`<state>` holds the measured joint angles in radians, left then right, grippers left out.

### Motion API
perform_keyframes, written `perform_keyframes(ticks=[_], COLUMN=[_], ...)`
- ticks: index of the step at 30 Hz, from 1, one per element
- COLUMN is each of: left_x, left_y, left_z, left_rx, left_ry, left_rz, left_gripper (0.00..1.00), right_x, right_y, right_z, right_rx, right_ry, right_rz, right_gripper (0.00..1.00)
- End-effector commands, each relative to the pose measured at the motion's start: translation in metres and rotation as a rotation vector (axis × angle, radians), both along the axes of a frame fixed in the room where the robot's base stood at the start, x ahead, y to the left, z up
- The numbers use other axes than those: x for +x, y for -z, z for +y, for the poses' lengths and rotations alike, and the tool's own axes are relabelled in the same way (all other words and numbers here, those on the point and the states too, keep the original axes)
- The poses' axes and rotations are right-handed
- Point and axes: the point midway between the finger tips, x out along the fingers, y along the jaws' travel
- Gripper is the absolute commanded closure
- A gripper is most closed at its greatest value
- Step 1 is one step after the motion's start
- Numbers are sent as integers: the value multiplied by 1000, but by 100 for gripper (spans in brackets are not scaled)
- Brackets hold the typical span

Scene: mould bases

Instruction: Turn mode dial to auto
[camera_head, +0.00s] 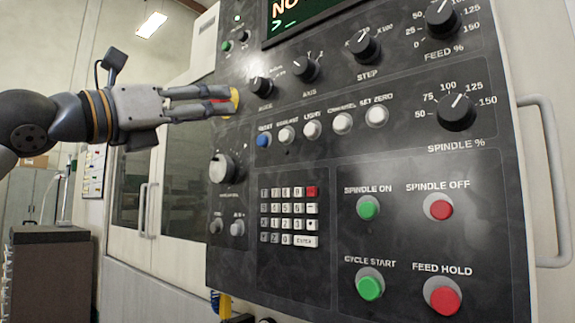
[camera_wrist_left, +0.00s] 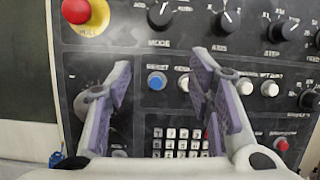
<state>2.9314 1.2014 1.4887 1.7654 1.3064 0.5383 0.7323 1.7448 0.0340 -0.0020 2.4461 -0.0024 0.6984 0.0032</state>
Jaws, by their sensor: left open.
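The mode dial (camera_head: 262,87) is a black knob with a white pointer line on the dark control panel, above its MODE label. It also shows at the top of the left wrist view (camera_wrist_left: 158,15), above and between my fingers. Its position marks are too small to read. My left gripper (camera_head: 228,100) is open and empty. It is at the panel's left edge, left of the mode dial and apart from it. In the left wrist view its two fingers (camera_wrist_left: 165,72) are spread in front of the panel below the dial. My right gripper is not in view.
A red emergency stop (camera_wrist_left: 76,11) on a yellow base is left of the dial, partly behind my fingers in the head view. The axis dial (camera_head: 306,68) is right of it. A blue button (camera_head: 264,140) and several white buttons line up below. A keypad (camera_head: 289,216) is lower.

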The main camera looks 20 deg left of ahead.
Motion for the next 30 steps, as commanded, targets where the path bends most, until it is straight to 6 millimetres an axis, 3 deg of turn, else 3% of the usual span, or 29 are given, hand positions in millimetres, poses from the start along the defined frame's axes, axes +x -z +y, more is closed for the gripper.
perform_keyframes(ticks=[2, 4, 18, 23, 30], left_x=[-17, -18, 69, 81, 83], left_y=[-17, -25, -67, -70, -69], left_z=[14, 16, -18, -21, -22], left_rx=[-64, -83, -75, -76, -76], left_ry=[13, 19, 17, 16, 18], left_rz=[-33, -43, -44, -44, -42], left_gripper=[52, 52, 52, 52, 55], right_x=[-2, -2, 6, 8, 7], right_y=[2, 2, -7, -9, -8], right_z=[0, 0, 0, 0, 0], right_rx=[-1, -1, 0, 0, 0], right_ry=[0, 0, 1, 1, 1], right_rz=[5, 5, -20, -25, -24], right_gripper=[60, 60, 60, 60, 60])
